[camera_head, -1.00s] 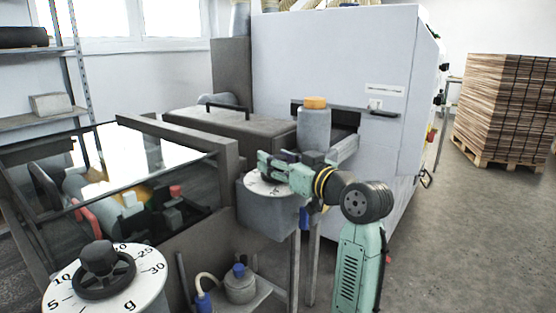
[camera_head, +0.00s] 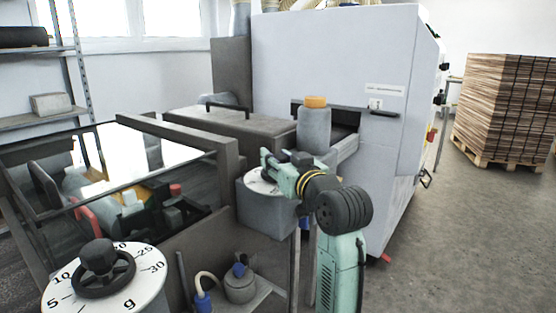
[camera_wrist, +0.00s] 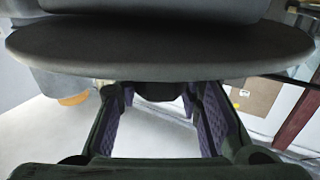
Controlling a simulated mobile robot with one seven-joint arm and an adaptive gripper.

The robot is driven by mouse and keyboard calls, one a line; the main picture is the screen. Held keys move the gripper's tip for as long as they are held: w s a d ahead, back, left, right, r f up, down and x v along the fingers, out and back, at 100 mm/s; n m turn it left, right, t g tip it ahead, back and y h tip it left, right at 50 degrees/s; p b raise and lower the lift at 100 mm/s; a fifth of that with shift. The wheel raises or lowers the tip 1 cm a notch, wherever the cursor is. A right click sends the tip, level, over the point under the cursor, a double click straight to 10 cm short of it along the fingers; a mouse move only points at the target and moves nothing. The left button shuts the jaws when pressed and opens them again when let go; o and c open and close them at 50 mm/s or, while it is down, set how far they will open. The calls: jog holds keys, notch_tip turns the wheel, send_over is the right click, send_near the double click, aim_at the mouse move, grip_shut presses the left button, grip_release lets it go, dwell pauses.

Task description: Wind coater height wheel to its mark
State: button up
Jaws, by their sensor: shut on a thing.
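The coater height wheel sits at the white dial (camera_head: 259,184) on a grey box beside the machine; in the head view my gripper (camera_head: 272,163) largely covers it. In the wrist view a broad dark disc, which looks like the wheel (camera_wrist: 160,52), fills the top. My gripper (camera_wrist: 160,92) shows there with purple-padded fingers on either side of a small dark piece under the disc. It is shut on that piece, which appears to be part of the wheel. The dial's mark and pointer cannot be read.
A second dial (camera_head: 150,287) with numbers and a black handwheel (camera_head: 103,270) stands at front left. A grey cylinder with an orange cap (camera_head: 315,102) stands just behind my gripper. The white machine (camera_head: 345,60) is behind. Floor at right is clear before the stacked boards (camera_head: 505,105).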

jog(key=shift+m+t+h, duration=0.6)
jog(key=shift+m+h, duration=0.4)
jog(key=shift+h, duration=0.4)
jog(key=o, duration=1.2)
jog(key=shift+c, duration=0.2)
jog(key=v, duration=1.2)
jog(key=shift+s, duration=0.1)
